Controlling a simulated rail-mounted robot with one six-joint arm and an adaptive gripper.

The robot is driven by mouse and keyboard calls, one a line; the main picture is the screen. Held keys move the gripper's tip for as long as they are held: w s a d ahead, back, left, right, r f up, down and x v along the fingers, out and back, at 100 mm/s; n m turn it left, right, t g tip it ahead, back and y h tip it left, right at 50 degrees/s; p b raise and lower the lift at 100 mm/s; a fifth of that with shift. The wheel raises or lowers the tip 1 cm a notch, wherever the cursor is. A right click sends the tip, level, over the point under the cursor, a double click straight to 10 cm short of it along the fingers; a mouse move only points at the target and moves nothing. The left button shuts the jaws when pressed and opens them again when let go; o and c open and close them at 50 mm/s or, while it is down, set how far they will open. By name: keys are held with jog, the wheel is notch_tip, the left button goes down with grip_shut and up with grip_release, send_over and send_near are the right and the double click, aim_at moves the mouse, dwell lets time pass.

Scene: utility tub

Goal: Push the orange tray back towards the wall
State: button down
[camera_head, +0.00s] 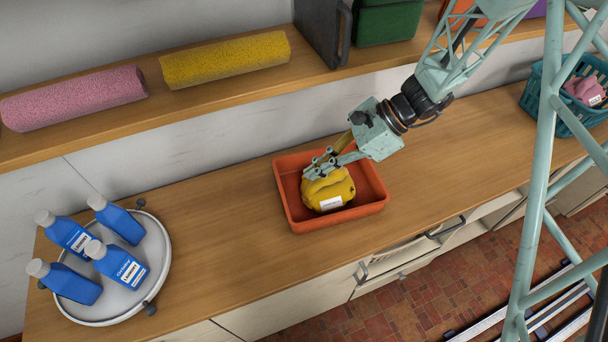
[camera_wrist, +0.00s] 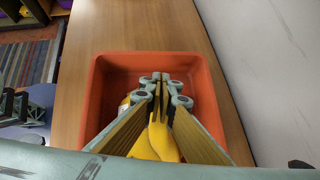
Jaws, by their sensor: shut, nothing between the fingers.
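The orange tray (camera_head: 359,207) sits on the wooden counter, with bare wood between it and the wall behind. A yellow item with a white label (camera_head: 328,190) lies in the tray, left of its middle. My gripper (camera_head: 316,170) is shut and empty, reaching down over the tray at the yellow item; I cannot tell whether they touch. In the wrist view the closed fingertips (camera_wrist: 164,80) show over the inside of the orange tray (camera_wrist: 112,62). The yellow item (camera_wrist: 160,140) shows partly behind the fingers, which hide some of it.
A round grey tray (camera_head: 150,260) with several blue bottles (camera_head: 120,262) stands at the left. A shelf above holds a pink roll (camera_head: 72,98) and a yellow roll (camera_head: 225,60). A teal basket (camera_head: 535,98) is at the far right. The counter beside the orange tray is clear.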

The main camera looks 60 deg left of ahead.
jog(key=shift+p+v, duration=0.35)
jog(key=shift+v, duration=2.75)
jog(key=shift+w, duration=0.15)
